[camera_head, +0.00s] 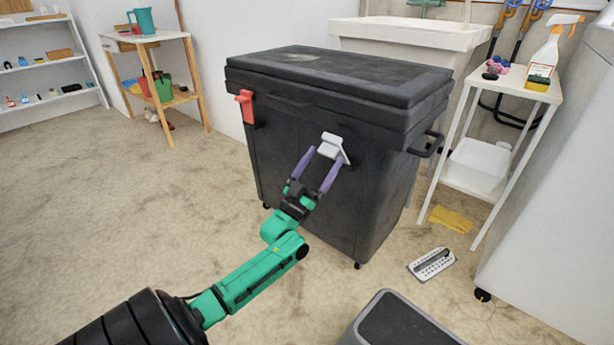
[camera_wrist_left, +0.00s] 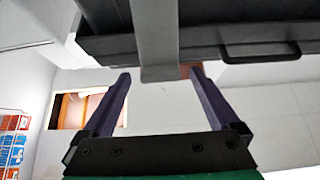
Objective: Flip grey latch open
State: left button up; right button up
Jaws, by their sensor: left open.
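The grey latch (camera_head: 332,148) is a pale plate on the front of a large black lidded bin (camera_head: 345,190), below the lid's rim. It stands out from the bin at a tilt. My left gripper (camera_head: 324,156) is open, with its purple fingertips at either side of the latch's lower edge. In the left wrist view, the latch (camera_wrist_left: 158,45) is a grey strip whose end lies between the open fingertips (camera_wrist_left: 160,74), with a gap to each finger. My right gripper is out of view.
A red latch (camera_head: 245,106) is at the bin's left front corner. A side handle (camera_head: 428,145) juts out on the right. A white side table (camera_head: 515,85) stands right of the bin. A grey grater-like object (camera_head: 432,264) and yellow cloth (camera_head: 451,219) lie on the floor.

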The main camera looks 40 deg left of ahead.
pick_arm(q)
jog(key=p+v, duration=0.1)
jog(key=v, duration=1)
jog(key=shift+s+f, duration=0.2)
jog(key=shift+s, duration=0.15)
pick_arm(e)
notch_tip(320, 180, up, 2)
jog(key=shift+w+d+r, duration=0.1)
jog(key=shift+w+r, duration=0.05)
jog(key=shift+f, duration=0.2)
